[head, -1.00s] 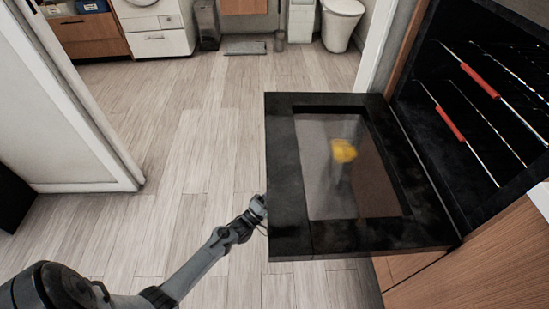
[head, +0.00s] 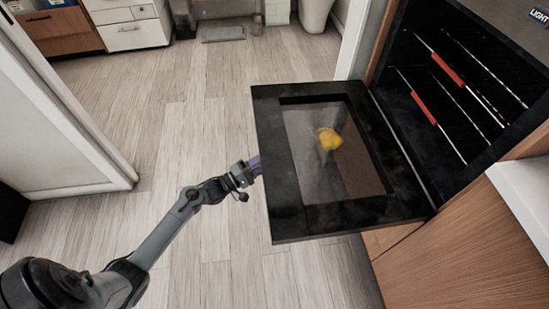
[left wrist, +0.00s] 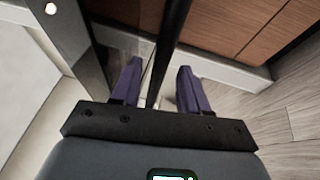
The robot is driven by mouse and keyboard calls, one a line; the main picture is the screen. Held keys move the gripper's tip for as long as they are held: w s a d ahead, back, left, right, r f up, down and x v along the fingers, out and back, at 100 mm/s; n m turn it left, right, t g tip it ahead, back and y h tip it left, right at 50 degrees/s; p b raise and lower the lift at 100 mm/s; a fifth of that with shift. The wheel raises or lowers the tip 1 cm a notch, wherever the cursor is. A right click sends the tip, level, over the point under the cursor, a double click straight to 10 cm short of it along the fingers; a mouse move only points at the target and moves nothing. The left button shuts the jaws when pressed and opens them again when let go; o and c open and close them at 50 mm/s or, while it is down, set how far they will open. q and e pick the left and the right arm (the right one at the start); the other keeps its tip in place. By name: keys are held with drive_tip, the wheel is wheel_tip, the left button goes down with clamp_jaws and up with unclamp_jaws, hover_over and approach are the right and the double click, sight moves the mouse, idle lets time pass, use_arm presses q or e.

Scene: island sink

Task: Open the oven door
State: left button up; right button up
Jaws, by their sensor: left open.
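The black oven door (head: 345,170) is swung down, hinged at the oven's lower edge, and lies roughly flat in front of the oven (head: 455,90). Its glass pane faces up. My left gripper (head: 254,167) is at the door's outer left edge, with its purple fingertips partly hidden by the door. In the left wrist view, the purple fingers of my left gripper (left wrist: 160,85) are spread apart, and a dark bar (left wrist: 172,35) runs between them. I cannot tell whether it is the door's edge or its handle. My right gripper is not in view.
Racks with red front strips (head: 447,70) sit inside the oven. A blurred yellow patch (head: 329,139) shows on the door glass. A white door frame (head: 85,130) stands at the left. The wood floor (head: 190,130) left of the oven door is clear.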

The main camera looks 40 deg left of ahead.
use_arm(q)
drive_tip(key=b+x, duration=0.1)
drive_tip(key=x, duration=0.2)
drive_tip(key=shift+w+d+f, duration=0.1)
drive_tip(key=shift+w+d, duration=0.15)
drive_tip(key=shift+w, duration=0.1)
drive_tip(key=shift+w+d+r+b, duration=0.1)
drive_tip(key=shift+w+r+b, duration=0.1)
drive_tip(key=shift+w+b, duration=0.25)
drive_tip(key=c, duration=0.7)
clamp_jaws()
